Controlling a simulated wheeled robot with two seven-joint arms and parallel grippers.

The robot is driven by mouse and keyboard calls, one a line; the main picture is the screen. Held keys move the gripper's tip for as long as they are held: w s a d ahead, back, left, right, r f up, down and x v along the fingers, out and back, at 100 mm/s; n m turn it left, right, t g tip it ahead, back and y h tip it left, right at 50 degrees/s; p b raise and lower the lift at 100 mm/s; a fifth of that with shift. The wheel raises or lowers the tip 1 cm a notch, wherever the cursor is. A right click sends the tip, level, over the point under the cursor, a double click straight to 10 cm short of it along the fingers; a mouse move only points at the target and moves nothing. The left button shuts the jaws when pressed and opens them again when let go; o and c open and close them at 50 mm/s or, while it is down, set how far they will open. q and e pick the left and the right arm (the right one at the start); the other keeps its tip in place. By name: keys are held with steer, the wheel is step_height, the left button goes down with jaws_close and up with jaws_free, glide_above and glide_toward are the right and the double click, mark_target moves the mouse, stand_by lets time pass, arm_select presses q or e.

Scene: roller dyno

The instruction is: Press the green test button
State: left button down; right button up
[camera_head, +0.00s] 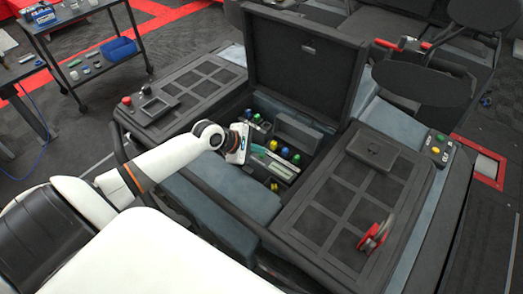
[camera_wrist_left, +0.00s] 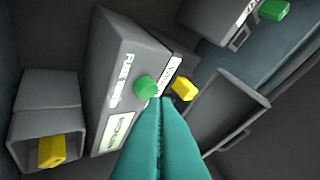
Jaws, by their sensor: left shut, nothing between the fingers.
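A round green button (camera_wrist_left: 145,86) sits on a grey box with white labels in the left wrist view. A yellow button (camera_wrist_left: 183,89) is beside it on the right. My left gripper (camera_wrist_left: 160,101) has its teal fingers shut and empty, with the tips right by the green button; I cannot tell whether they touch it. The labels are too blurred to read for sure. My right gripper is in neither view.
The compartment's raised lid (camera_head: 305,60) stands behind. Another green button (camera_wrist_left: 274,10) and a yellow one (camera_wrist_left: 52,150) show near the wrist view's edges. A red-handled part (camera_head: 375,236) lies on the right panel. A cart (camera_head: 95,62) stands at the back left.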

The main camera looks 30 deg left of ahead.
arm_select(q)
steer(key=shift+s+d+f, duration=0.1)
steer(key=shift+s+f, duration=0.1)
steer(key=shift+f, duration=0.35)
steer(key=shift+s+d+f, duration=0.1)
steer(key=shift+s+f, duration=0.05)
steer(key=shift+f, duration=0.35)
stand_by(0.9)
steer(key=shift+r+p, duration=0.35)
steer(key=shift+p, duration=0.35)
steer(key=shift+w+a+p, duration=0.1)
steer(key=shift+w+p, duration=0.05)
steer(key=shift+p, duration=0.3)
steer(key=shift+r, duration=0.2)
steer(key=r+p, duration=0.2)
steer(key=p, duration=0.1)
steer(key=r+p, duration=0.1)
steer(key=r, duration=0.1)
steer(key=shift+s+a, duration=0.25)
steer(key=shift+s, duration=0.1)
steer(key=shift+w+d+r+p, duration=0.1)
steer(key=shift+w+r+p, duration=0.2)
steer(key=shift+r+p, duration=0.75)
steer(key=shift+f, duration=0.25)
